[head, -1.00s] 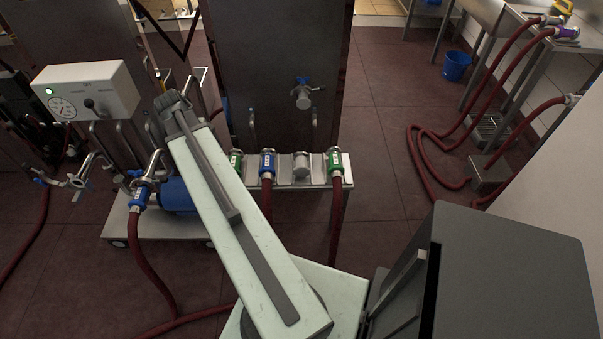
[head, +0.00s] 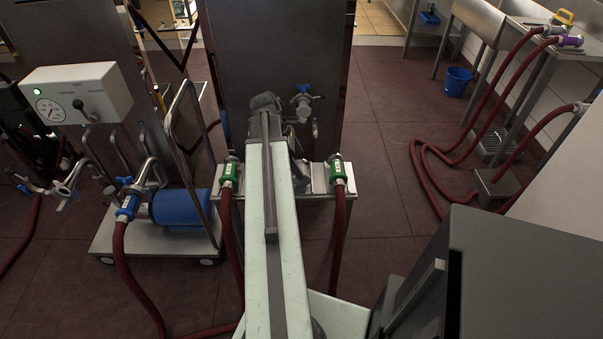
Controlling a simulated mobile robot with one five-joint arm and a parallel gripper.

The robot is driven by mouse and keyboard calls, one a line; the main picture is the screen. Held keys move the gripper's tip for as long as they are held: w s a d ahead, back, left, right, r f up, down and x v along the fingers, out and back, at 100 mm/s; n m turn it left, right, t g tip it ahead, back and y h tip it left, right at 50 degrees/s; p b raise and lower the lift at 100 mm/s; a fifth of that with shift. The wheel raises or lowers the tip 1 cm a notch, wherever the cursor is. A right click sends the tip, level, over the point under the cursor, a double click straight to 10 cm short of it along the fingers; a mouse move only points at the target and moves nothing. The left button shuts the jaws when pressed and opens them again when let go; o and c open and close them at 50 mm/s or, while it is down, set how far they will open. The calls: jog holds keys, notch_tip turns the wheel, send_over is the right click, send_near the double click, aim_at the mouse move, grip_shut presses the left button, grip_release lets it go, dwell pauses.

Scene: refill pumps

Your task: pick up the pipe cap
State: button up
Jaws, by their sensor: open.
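The pipe cap cannot be made out now. A plain steel capped fitting showed in the row of couplings a second ago, and my arm now covers that spot. The row stands on a steel ledge (head: 320,182) in front of the tall steel tank. One green coupling (head: 338,173) with a red hose shows to the right of my arm, and another green coupling (head: 229,173) to its left. My arm reaches forward over the ledge, with dark wrist parts showing near the tank. My gripper's fingers are hidden behind the arm.
A trolley (head: 160,237) with a blue motor and hoses stands to the left. A gauge box (head: 78,92) is above it. A valve (head: 302,103) sticks out of the tank. A dark grey box (head: 520,275) fills the lower right. Open floor lies right of the ledge.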

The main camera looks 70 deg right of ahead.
aim_at(301, 168)
jog(key=b+x, duration=0.2)
jog(key=x, duration=0.1)
jog(key=b+x, duration=0.2)
jog(key=shift+w+a+f, duration=0.2)
jog(key=shift+w, duration=0.15)
jog(key=shift+r, duration=0.2)
jog(key=c, duration=1.7)
notch_tip(301, 168, up, 10)
jog(key=p, duration=1)
jog(key=shift+r, duration=0.15)
